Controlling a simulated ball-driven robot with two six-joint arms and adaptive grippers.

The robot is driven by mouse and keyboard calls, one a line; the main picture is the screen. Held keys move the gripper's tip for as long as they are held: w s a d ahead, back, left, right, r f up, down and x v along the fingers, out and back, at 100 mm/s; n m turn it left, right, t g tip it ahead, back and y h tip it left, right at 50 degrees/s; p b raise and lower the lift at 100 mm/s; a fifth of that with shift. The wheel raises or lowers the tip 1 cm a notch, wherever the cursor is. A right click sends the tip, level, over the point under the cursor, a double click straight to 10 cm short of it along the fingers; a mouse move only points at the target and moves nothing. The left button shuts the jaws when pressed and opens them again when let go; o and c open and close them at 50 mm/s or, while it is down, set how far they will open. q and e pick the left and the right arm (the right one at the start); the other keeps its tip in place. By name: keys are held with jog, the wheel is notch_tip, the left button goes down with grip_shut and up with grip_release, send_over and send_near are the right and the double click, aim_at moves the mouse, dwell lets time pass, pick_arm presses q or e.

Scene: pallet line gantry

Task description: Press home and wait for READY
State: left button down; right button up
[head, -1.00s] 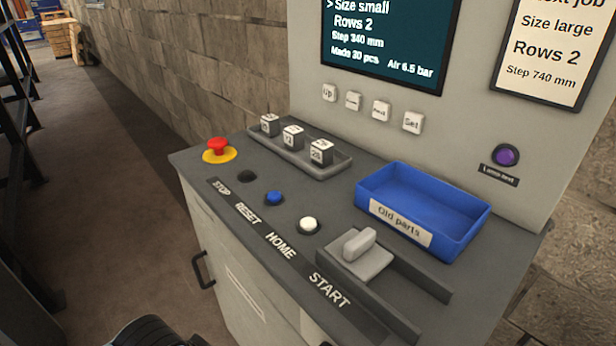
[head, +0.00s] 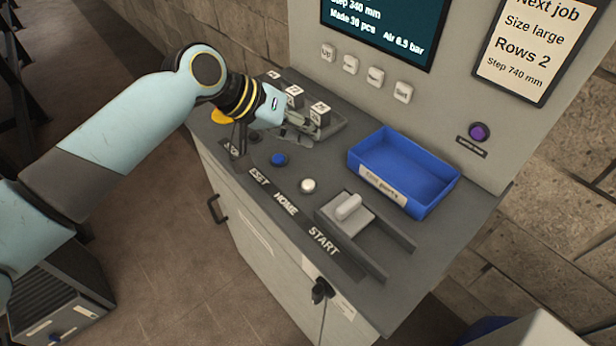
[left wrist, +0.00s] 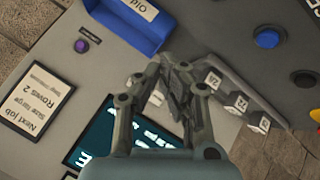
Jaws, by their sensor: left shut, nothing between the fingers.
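The blue button (head: 279,159) on the sloping console lines up with the HOME label (head: 286,204). It also shows at the upper right of the left wrist view (left wrist: 268,37). My left gripper (head: 294,136) is shut and empty, over the console just behind the blue button, beside the tray of cubes. Its closed fingers (left wrist: 176,76) show in the left wrist view, apart from the button. The screen (head: 385,22) is cut off at the top; its visible lines end in "Made 30 pcs" and an air reading. No READY shows. My right gripper is out of view.
A white button (head: 308,185) stands right of the blue one. The red stop button is hidden by my arm; its yellow base (head: 221,117) peeks out. A blue bin (head: 440,197), a grey slider (head: 348,207) and lettered cubes (head: 320,114) are close by. A purple button (head: 479,131) is on the panel.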

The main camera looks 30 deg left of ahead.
pick_arm(q)
jog(key=shift+f, duration=0.2)
jog(key=b, duration=0.6)
send_over(306, 180)
notch_tip(306, 180, down, 8)
jog(key=shift+r, duration=0.1)
jog(key=shift+f, duration=0.4)
jog(key=shift+d, duration=0.1)
dwell(0.7)
jog(key=shift+f+b, duration=0.3)
jog(key=shift+f, duration=0.1)
